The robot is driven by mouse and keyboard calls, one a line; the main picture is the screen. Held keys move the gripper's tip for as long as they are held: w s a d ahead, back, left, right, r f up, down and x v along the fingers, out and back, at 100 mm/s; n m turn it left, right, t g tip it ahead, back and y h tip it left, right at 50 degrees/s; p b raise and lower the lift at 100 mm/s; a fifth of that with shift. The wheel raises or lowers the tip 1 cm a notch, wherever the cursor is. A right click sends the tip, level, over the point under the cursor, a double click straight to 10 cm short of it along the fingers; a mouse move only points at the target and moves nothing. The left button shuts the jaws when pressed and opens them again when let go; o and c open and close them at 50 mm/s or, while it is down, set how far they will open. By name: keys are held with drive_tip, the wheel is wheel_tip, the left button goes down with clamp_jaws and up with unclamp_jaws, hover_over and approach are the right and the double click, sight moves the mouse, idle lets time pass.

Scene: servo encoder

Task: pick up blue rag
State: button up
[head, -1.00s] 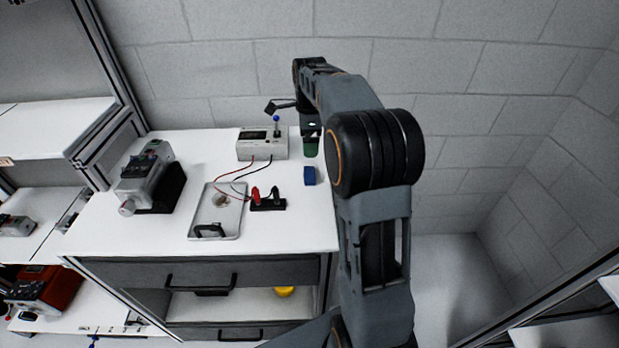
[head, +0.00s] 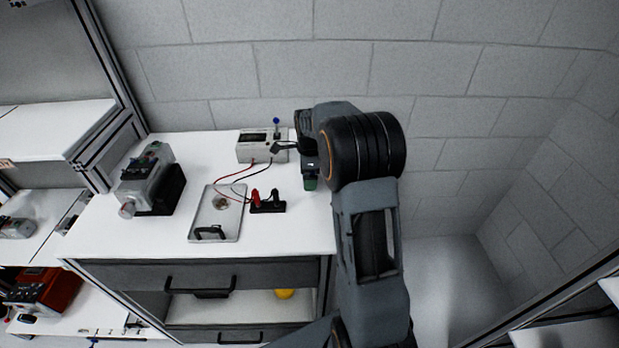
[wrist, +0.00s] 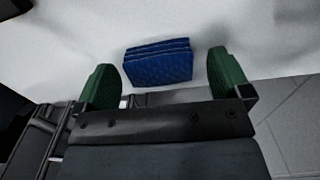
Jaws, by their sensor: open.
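The blue rag (wrist: 158,64) shows in the wrist view as a folded, layered dark blue pad on the white table top. It lies between and a little beyond the two green fingertips of my gripper (wrist: 161,80). The gripper is open, with the fingers apart on either side of the rag and nothing held. In the head view my gripper (head: 310,183) is low over the right part of the table, and the rag is hidden behind it. I cannot tell the exact height of the fingertips above the table.
A grey meter box (head: 256,146) with a blue-tipped lever stands just left of my gripper. A metal tray (head: 217,225), a black block with red and black plugs (head: 267,203) and a grey machine (head: 150,180) are further left. The table's right edge is close.

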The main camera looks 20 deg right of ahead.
drive_tip(key=shift+f, duration=0.4)
drive_tip(key=c, duration=1)
